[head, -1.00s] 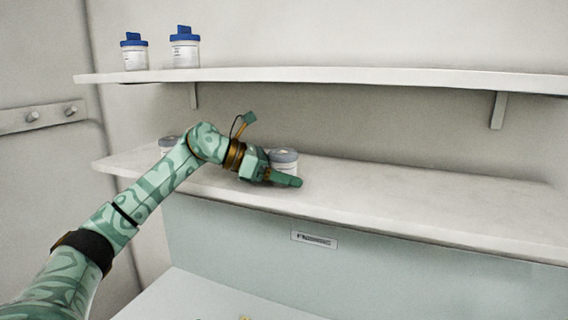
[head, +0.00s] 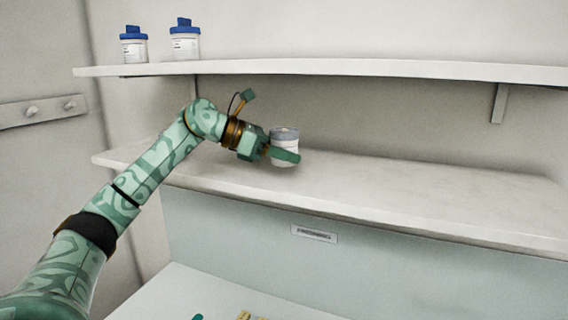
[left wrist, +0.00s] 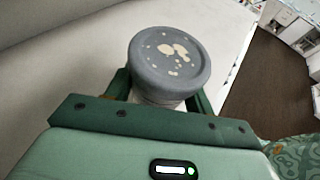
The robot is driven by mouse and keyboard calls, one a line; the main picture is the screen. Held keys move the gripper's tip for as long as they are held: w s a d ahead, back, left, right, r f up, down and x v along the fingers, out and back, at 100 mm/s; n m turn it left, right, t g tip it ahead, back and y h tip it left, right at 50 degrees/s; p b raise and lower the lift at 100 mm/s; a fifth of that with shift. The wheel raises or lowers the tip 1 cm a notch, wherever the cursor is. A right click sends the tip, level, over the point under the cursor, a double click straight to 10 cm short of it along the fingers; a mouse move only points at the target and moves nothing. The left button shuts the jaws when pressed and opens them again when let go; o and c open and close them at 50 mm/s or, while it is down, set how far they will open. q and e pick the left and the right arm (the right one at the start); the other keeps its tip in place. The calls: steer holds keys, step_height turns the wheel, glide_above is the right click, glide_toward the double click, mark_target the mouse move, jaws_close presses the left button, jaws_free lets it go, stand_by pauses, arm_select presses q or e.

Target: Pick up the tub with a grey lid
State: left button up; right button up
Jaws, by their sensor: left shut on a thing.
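A white tub with a grey lid (head: 285,134) is between the fingers of my left gripper (head: 281,154), upright and seemingly a little above the lower shelf. In the left wrist view the tub's round grey lid (left wrist: 169,57) carries several pale spots. A green finger of my left gripper (left wrist: 160,97) lies on each side of the tub, below the lid. The fingers hide part of the tub's body.
The lower shelf (head: 400,195) is clear to the right of the tub. An upper shelf (head: 340,69) runs above it, bearing two blue-lidded tubs (head: 185,44) at its left end. Small yellow and green things (head: 245,315) show at the bottom edge.

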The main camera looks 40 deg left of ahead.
arm_select(q)
steer(key=s+a+b, duration=1)
steer(key=s+a, duration=0.1)
steer(key=s, duration=0.3)
steer(key=shift+a+r, duration=0.15)
steer(key=shift+a, duration=0.15)
